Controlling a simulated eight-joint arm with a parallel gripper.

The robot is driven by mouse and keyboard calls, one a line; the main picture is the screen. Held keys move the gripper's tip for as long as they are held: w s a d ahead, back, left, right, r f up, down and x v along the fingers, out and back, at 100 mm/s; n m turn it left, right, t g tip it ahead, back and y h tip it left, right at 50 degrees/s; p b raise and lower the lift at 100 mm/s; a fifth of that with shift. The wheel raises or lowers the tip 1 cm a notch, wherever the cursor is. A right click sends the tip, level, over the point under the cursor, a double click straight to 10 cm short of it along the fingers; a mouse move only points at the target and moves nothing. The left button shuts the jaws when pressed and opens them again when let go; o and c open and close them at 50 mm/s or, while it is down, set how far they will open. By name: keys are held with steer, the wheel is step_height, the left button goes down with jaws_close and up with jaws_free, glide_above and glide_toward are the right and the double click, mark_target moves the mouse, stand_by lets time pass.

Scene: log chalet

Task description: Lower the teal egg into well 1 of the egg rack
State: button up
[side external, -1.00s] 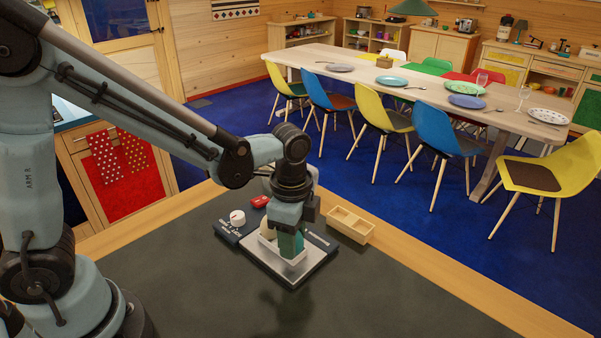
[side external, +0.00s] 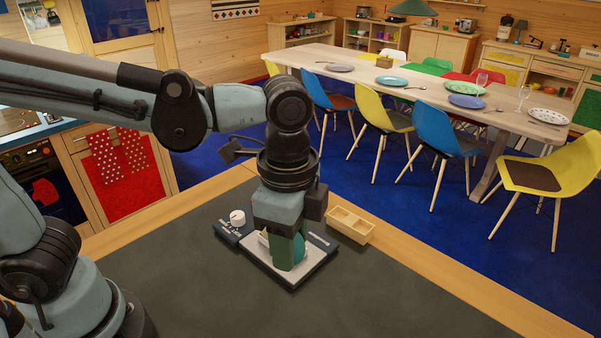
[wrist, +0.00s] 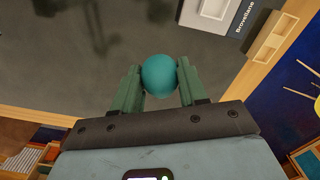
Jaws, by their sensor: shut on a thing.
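The teal egg (wrist: 159,75) is held between the two green fingers of my gripper (wrist: 160,84) in the wrist view. In the side view my gripper (side external: 289,252) points down, and only part of the egg (side external: 299,247) shows beside the near finger. A pale wooden tray with two square wells (side external: 351,224), which looks like the egg rack, stands behind and right of my gripper; it also shows at the upper right of the wrist view (wrist: 271,38). Both wells look empty. I cannot read any well number.
The front of the worktop is clear. The dining table and chairs stand well beyond.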

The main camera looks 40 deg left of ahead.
steer(key=shift+s+d+r, duration=0.2)
steer(key=shift+w+r, duration=0.1)
steer(key=shift+r, duration=0.05)
steer(key=w+a+f, duration=0.1)
steer(key=w+f, duration=0.2)
steer(key=w, duration=0.8)
steer(key=w+a+f, duration=0.1)
steer(key=w+f, duration=0.2)
steer(key=w, duration=0.9)
steer(key=shift+a, duration=0.2)
steer(key=shift+f, duration=0.15)
steer(key=shift+f, duration=0.55)
steer(key=shift+f, duration=2.35)
stand_by(1.1)
